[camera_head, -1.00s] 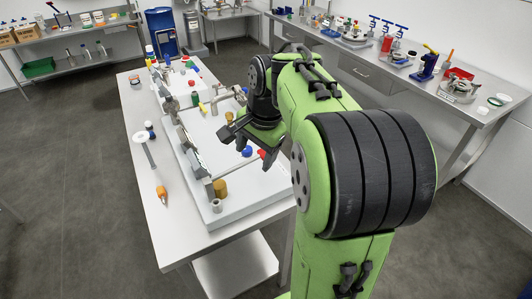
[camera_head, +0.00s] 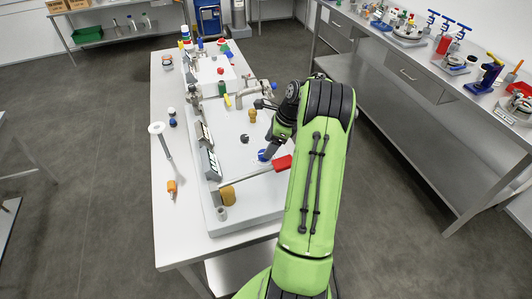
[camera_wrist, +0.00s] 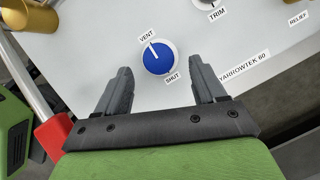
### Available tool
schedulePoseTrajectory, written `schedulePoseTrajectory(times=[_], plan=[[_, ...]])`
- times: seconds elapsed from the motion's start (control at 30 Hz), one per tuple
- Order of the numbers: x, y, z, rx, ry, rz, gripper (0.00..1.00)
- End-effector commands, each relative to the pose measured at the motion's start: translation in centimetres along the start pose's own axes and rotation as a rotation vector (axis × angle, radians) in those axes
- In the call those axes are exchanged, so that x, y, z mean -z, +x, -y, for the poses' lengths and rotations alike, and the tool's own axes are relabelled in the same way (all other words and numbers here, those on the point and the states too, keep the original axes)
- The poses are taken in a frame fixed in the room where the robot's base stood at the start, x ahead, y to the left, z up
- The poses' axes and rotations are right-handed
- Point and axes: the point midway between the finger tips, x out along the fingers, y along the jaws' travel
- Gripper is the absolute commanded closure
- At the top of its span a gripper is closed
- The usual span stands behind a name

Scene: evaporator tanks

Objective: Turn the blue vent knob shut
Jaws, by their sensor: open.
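The blue vent knob (camera_wrist: 157,59) sits in a white ring on the pale panel in the wrist view. In the head view the knob (camera_head: 263,155) shows partly, beside the gripper. My gripper (camera_wrist: 159,76) is open, its two dark fingers spread on either side of the knob's near side in the picture. I cannot tell whether the fingers touch the panel.
A red-handled lever (camera_head: 283,163) lies close by the gripper; its red end (camera_wrist: 53,137) also shows in the wrist view. Several valves and fittings stand farther along the panel (camera_head: 245,205).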

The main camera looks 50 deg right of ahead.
Motion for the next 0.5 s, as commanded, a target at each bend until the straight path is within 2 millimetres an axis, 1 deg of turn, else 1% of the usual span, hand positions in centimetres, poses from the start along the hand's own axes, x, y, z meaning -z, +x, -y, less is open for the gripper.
schedulePoseTrajectory(times=[0.03,0.1,0.2,0.3,0.5], plan=[[0.0,1.2,-0.1,-0.003,-0.001,-0.001,0.30],[0.0,2.4,0.0,-0.002,-0.001,0.000,0.30],[0.0,3.4,0.0,0.000,0.000,-0.001,0.30],[0.0,3.7,0.0,0.001,-0.001,-0.001,0.30],[0.0,3.7,0.0,0.001,-0.001,-0.001,0.30]])
